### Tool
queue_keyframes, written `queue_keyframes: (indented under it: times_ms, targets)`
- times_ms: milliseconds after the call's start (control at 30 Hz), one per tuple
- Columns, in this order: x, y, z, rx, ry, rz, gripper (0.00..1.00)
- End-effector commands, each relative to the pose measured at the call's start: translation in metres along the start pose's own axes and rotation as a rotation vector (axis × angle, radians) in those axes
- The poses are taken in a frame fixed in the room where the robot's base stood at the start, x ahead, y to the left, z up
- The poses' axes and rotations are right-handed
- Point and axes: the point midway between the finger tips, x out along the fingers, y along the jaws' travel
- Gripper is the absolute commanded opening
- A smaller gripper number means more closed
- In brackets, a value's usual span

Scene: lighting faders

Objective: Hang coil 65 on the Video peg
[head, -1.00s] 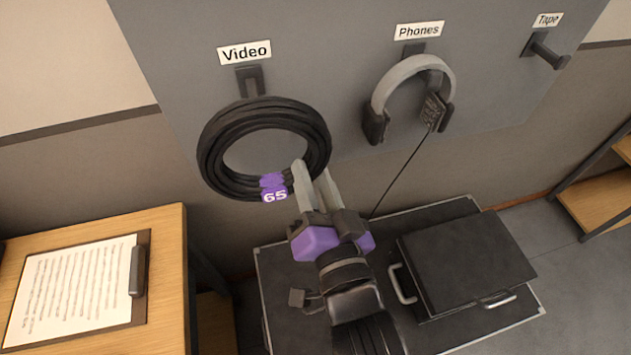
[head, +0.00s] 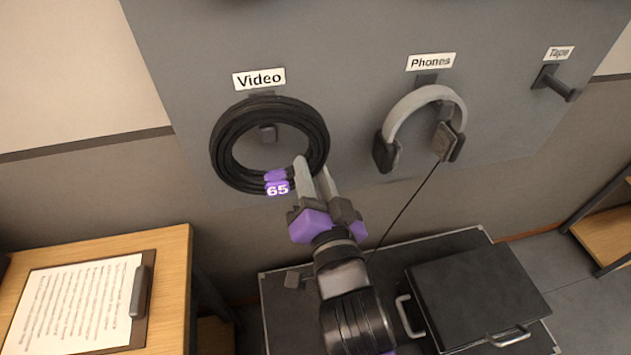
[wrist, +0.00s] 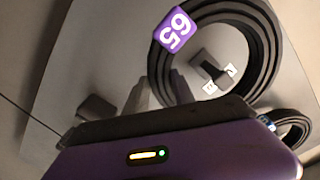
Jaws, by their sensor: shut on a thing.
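Coil 65 (head: 222,150) is a black cable ring with a purple tag marked 65, in front of the panel below the Video label (head: 259,78). My gripper (head: 312,170) is shut on the coil's lower right side, beside the tag. The Video peg (head: 268,133) shows through the ring's opening, near its top; the coil's upper strands hide part of its mount. In the wrist view the coil (wrist: 262,50) also surrounds the peg (wrist: 213,70) in the picture. I cannot tell whether the coil rests on the peg.
Headphones (head: 425,106) hang under the Phones label to the right, their cord running down. The Tape peg (head: 558,84) is bare. A black case (head: 478,290) stands below, and a table with a clipboard (head: 75,310) is at lower left. Another coil (wrist: 296,122) shows in the wrist view.

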Motion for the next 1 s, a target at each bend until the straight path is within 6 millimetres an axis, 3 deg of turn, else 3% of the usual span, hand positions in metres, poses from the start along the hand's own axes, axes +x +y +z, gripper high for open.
queue_keyframes:
  times_ms: [633, 1000]
  targets:
    - [0.046, 0.000, 0.000, -0.001, 0.003, -0.003, 0.00]
    - [0.045, 0.011, 0.015, 0.000, 0.003, -0.002, 0.00]
